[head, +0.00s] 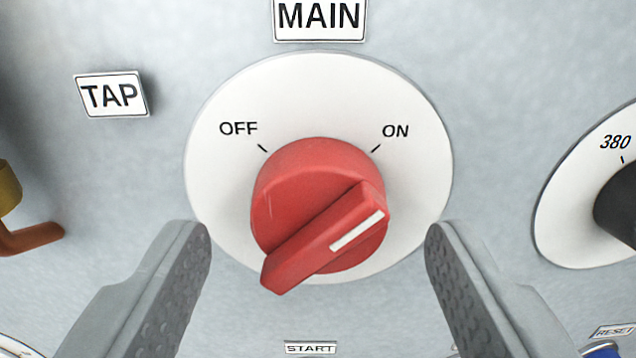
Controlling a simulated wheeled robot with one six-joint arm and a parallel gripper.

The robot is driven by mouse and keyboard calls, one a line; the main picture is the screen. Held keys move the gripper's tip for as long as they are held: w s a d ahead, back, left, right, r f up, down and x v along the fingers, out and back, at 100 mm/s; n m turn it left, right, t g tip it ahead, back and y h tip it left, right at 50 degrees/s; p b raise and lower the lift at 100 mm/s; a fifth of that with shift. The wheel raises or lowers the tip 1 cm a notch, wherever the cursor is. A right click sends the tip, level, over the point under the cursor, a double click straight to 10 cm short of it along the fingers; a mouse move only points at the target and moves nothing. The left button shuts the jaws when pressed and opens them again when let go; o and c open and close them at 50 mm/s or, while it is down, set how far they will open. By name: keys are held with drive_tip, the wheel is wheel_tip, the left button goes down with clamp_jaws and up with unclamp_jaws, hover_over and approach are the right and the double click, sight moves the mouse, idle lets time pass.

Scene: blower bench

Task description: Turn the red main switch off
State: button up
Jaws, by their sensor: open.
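The red main switch (300,195) is a round knob with a raised grip bar, on a white round plate (225,170) under the MAIN label (320,18). The plate reads OFF at upper left and ON at upper right. The bar runs from lower left to upper right, and the white line on it slants toward the ON mark. My gripper (315,240) is open, with one finger to the left and one to the right of the knob. Gaps show between the fingers and the red knob, so it holds nothing.
A black knob (618,205) on a white dial marked 380 is at the right edge. A TAP label (111,94) and an orange-brown handle (30,238) are at left. START (310,348) and RESET (614,331) labels are below.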

drive_tip(key=shift+w, duration=0.7)
drive_tip(key=c, duration=1)
drive_tip(key=shift+o, duration=0.2)
